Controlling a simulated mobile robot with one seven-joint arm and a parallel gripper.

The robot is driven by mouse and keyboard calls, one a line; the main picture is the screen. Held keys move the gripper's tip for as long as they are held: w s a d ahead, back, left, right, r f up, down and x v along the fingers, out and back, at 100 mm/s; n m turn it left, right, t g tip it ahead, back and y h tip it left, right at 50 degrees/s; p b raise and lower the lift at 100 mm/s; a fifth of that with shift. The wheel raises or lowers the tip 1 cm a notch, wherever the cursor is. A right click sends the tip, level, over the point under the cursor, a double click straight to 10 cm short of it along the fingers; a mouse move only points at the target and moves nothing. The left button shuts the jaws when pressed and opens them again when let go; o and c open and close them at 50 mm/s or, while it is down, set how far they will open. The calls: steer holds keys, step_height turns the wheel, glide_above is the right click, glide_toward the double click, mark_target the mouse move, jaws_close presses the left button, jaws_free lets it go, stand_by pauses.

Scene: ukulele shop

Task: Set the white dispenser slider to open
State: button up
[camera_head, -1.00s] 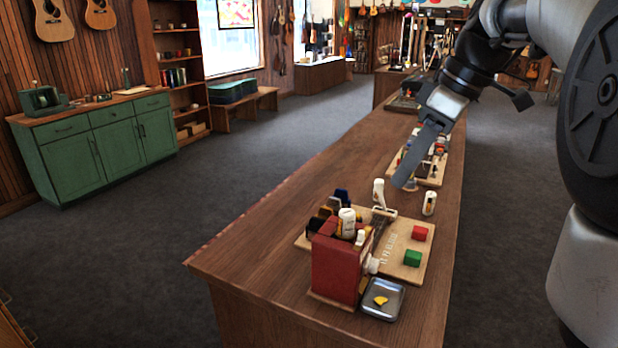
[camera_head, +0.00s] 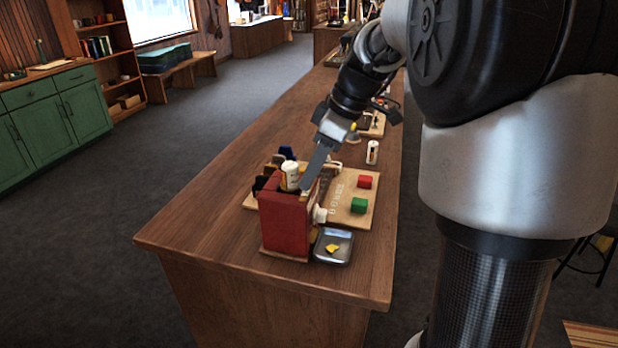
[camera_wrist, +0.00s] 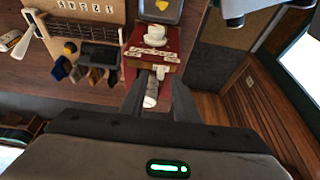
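The dispenser is a red box (camera_head: 284,225) on the wooden counter, with a round white knob or spout (camera_head: 319,214) on its side. In the wrist view the red box (camera_wrist: 172,42) shows the white round part (camera_wrist: 155,36), white label strips (camera_wrist: 140,53) and a small white block (camera_wrist: 162,71), perhaps the slider. A white bottle (camera_head: 291,175) stands at the box's top. My gripper (camera_head: 306,192) points down at the box's top edge. Its fingers (camera_wrist: 157,82) are apart, with the small white block and a pale bottle end seen between them. Contact cannot be told.
A metal tray (camera_head: 345,259) with a yellow piece stands by the box. A small white bottle (camera_head: 372,152) stands behind. The counter (camera_head: 200,225) is clear to the left.

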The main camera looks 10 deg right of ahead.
mark_target(314, 184)
steer(key=shift+x, duration=0.95)
steer(key=shift+c, duration=0.2)
jaws_close()
steer(key=shift+w+d+r+p, duration=0.1)
steer(key=shift+w+d, duration=0.2)
steer(key=shift+w, duration=0.25)
steer(key=shift+w+d+p, duration=0.1)
steer(key=shift+w+d, duration=0.25)
steer(key=shift+w, duration=0.2)
steer(key=shift+w+d+p, duration=0.1)
steer(key=shift+w+d, duration=0.2)
steer(key=shift+w, duration=0.25)
